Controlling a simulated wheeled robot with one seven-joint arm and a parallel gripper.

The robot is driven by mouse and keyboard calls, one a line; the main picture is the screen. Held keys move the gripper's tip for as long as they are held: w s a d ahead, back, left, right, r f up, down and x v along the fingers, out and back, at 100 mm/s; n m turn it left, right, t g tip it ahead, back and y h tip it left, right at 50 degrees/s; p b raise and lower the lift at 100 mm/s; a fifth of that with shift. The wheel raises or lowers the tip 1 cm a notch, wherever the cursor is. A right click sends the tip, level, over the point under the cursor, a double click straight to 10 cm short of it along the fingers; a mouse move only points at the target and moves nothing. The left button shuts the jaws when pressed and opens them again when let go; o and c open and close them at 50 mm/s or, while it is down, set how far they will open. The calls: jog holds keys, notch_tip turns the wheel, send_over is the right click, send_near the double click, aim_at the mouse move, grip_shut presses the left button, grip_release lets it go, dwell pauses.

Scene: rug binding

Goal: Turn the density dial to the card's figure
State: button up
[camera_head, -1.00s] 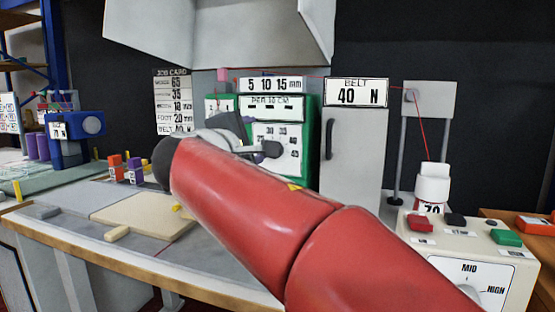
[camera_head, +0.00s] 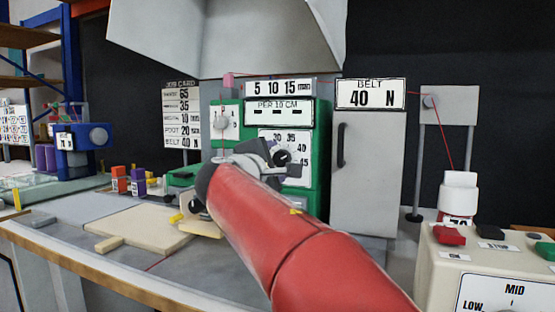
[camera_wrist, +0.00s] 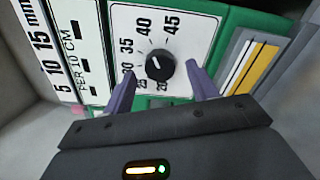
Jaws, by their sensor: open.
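The density dial (camera_wrist: 160,66) is a round black knob on a white plate marked 30, 35, 40 and 45, with a light mark on its face. The mark seems to point toward the 35–40 side, but I cannot tell exactly. My gripper (camera_wrist: 161,72) is open, its two purple fingers on either side of the dial, with gaps showing. In the head view the dial (camera_head: 283,157) shows just beyond my gripper (camera_head: 272,164). The job card (camera_head: 182,115) hangs left of the green machine (camera_head: 323,150). Its rows read 65, 35, 10, 20 and 40; the row labels are mostly too small.
A "PER 10 CM" panel (camera_head: 277,113) sits above the dial plate. A grey cabinet (camera_head: 370,180) stands to the right, under a "BELT 40 N" sign (camera_head: 371,94). A control box (camera_head: 500,265) is at front right. A pale board (camera_head: 135,228) lies on the bench.

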jog(key=shift+x, duration=0.75)
jog(key=c, duration=1)
jog(key=shift+n, duration=0.3)
jog(key=n+p, duration=0.3)
jog(key=n, duration=0.1)
jog(key=shift+r, duration=0.1)
jog(key=shift+n+p, duration=1.1)
jog(key=shift+n, duration=0.4)
